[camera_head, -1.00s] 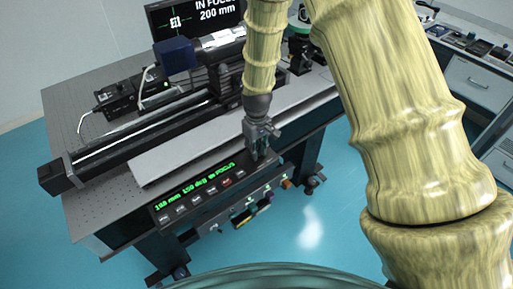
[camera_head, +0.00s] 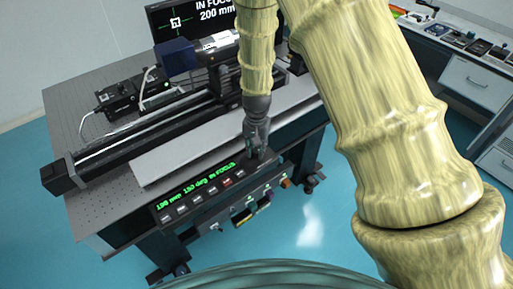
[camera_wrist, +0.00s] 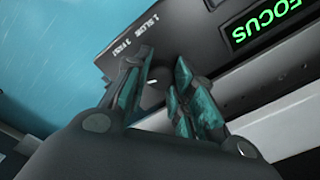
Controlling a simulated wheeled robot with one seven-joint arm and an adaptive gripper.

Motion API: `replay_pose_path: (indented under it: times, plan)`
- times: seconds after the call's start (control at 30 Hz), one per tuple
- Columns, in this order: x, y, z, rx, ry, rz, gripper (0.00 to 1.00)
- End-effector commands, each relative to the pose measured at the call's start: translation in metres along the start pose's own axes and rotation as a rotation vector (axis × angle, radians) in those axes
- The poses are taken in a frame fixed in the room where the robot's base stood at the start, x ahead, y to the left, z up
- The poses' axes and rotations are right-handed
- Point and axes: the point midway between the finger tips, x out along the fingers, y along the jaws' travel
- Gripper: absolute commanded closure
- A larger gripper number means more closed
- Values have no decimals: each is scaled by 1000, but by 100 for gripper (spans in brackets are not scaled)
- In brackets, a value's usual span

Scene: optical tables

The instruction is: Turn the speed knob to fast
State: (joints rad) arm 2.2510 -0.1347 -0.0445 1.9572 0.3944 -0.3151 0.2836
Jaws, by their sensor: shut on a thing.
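The speed knob (camera_wrist: 153,88) is small and dark, mostly hidden between the teal-padded fingers of my gripper (camera_wrist: 162,82) in the wrist view. Small white labels reading SLOW and FAST (camera_wrist: 140,37) are printed on the panel beside it. Which way the knob points cannot be made out. In the head view my gripper (camera_head: 256,153) reaches down onto the right end of the black control panel (camera_head: 213,198) and hides the knob. The gripper is shut on the knob.
The panel's green display (camera_head: 195,187) ends in FOCUS, with a row of buttons below it. Behind lie a long rail stage (camera_head: 140,135) and a monitor (camera_head: 195,20) reading IN FOCUS 200 mm. Blue floor is clear at the front right.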

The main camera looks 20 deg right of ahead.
Motion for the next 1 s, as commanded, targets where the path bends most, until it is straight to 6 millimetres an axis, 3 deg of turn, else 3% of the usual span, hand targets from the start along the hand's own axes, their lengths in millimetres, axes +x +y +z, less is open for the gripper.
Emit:
replay_pose_path:
  times: [0.4, 0.93, 0.97, 1.0]
  plan:
    - [-1, 0, 0, 175, 1, -1, 99]
    - [-1, 0, -1, 196, 1, -1, 99]
    - [-1, 0, -1, 196, 1, -1, 72]
    - [-1, 0, -1, 196, 1, -1, 65]
